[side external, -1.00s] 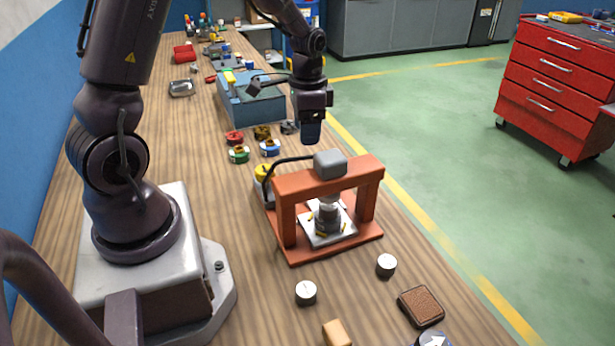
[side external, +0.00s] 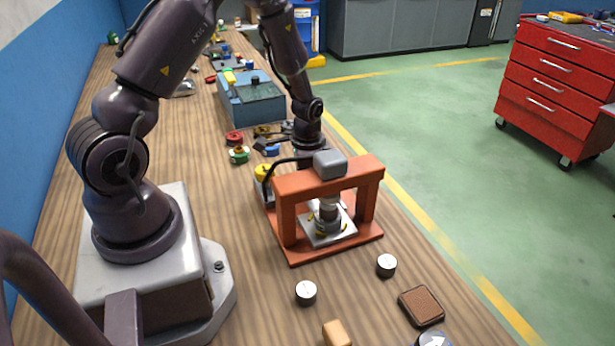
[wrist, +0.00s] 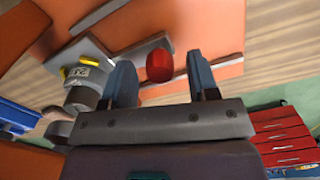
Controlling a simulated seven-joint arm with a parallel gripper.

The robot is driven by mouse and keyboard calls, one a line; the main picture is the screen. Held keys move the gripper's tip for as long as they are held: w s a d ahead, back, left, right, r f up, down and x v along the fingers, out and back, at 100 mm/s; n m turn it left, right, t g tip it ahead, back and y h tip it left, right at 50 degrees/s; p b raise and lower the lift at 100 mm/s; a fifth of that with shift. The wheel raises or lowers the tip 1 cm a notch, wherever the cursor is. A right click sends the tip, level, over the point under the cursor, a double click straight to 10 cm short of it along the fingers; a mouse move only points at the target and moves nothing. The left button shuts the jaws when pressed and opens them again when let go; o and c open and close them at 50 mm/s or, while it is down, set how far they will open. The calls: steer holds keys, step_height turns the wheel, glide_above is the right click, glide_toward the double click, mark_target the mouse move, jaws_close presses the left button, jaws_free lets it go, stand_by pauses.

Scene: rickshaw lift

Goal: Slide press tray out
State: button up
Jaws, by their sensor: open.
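In the wrist view a grey plate (wrist: 95,50), apparently the tray, shows beside a red knob (wrist: 159,65). My gripper (wrist: 162,78) is open, with its blue-grey fingers on either side of the knob; contact cannot be told. In the side view my wrist is behind the press, and the fingers are hidden by the frame.
A blue box (side external: 255,105) and coloured spools (side external: 238,155) sit behind the press. White round pieces (side external: 306,292) and a brown pad (side external: 421,306) lie in front. The bench to the press's right is narrow.

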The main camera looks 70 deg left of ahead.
jaws_close()
steer(key=a, duration=1.4)
steer(key=shift+a, duration=0.1)
jaws_free()
step_height(320, 180, up, 13)
stand_by(0.4)
